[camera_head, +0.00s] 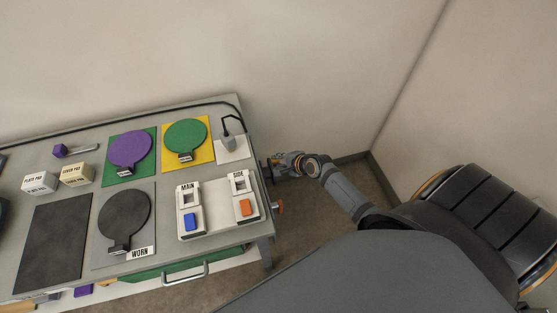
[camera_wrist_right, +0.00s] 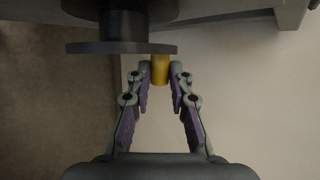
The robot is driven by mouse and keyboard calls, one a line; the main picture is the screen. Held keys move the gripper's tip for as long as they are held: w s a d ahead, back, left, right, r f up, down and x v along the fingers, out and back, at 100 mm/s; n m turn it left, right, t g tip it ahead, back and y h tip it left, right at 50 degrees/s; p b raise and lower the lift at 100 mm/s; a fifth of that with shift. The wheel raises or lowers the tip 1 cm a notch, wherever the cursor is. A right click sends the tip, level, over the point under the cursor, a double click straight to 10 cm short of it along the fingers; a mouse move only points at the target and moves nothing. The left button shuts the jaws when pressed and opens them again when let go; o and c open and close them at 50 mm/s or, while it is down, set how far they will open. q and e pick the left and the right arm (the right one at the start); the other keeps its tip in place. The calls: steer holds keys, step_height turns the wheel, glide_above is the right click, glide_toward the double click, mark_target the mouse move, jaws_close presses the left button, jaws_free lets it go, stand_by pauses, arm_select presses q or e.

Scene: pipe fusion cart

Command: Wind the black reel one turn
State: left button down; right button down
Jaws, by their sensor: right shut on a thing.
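The black reel (camera_wrist_right: 120,47) fills the upper left of the right wrist view, seen edge-on as a dark flange below a thicker hub. A short yellow handle (camera_wrist_right: 160,73) sticks out from the flange near its right edge. My right gripper (camera_wrist_right: 160,78) has its fingers on both sides of this handle and is shut on it. In the head view my right gripper (camera_head: 277,167) is at the right end of the cart, and there the reel is mostly hidden.
The grey cart (camera_head: 165,196) carries purple, green and black round paddles, two labelled pad boxes, and a switch panel (camera_head: 217,214) marked MAIN and SIDE. An orange knob (camera_head: 279,207) sticks out of its right end. Floor (camera_head: 320,215) shows between cart and wall.

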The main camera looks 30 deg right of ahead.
stand_by(0.3)
steer(key=c, duration=1.2)
jaws_free()
steer(key=v, duration=1.2)
